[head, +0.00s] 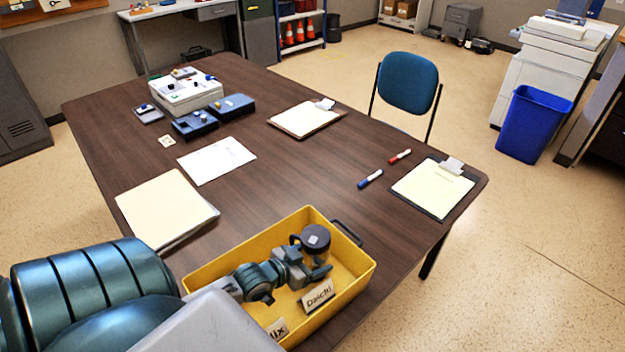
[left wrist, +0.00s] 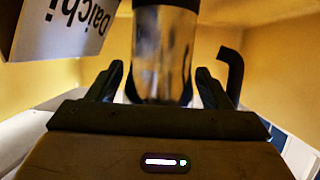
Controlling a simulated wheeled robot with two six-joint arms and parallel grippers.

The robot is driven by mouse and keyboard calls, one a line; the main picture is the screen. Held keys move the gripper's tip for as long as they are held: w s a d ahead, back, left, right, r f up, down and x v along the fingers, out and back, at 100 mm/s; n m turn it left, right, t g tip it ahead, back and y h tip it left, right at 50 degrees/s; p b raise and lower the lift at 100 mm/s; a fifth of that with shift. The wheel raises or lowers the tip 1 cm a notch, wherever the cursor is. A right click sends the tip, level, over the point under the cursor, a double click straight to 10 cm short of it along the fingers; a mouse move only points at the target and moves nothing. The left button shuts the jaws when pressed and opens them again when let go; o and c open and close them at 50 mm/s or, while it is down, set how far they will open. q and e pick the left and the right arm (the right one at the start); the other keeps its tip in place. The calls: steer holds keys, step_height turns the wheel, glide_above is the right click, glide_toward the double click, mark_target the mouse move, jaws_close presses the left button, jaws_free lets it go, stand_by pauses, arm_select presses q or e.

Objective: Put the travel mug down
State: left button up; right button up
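The travel mug (head: 315,240) has a dark lid with a pale mark and a dark handle. It is upright inside the yellow tray (head: 226,262), near its far side; its base is hidden. In the left wrist view its shiny metal body (left wrist: 163,60) stands between the fingers of my left gripper (left wrist: 160,82). That gripper also shows in the head view (head: 307,267), reaching low into the tray. Its fingers are open around the mug, with a narrow gap on the left side. My right gripper is not in view.
A "Daichi" name card (head: 318,295) stands in the tray beside the gripper, and another card (head: 277,330) is partly hidden. The dark table (head: 290,180) bears folders, clipboards (head: 433,188), markers (head: 370,179) and device boxes (head: 187,92). Its middle is clear.

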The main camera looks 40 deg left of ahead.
arm_select(q)
steer(key=shift+o, duration=0.2)
steer(key=shift+r, duration=0.1)
steer(key=shift+s+r+p, duration=0.1)
steer(key=shift+r+p, duration=0.1)
steer(key=shift+p, duration=0.1)
steer(key=p+v, duration=0.4)
steer(key=v, duration=0.2)
steer(key=shift+r, duration=0.15)
steer(key=p, duration=0.9)
glide_toward(306, 259)
steer(key=shift+d+f, duration=0.1)
steer(key=shift+f, duration=0.25)
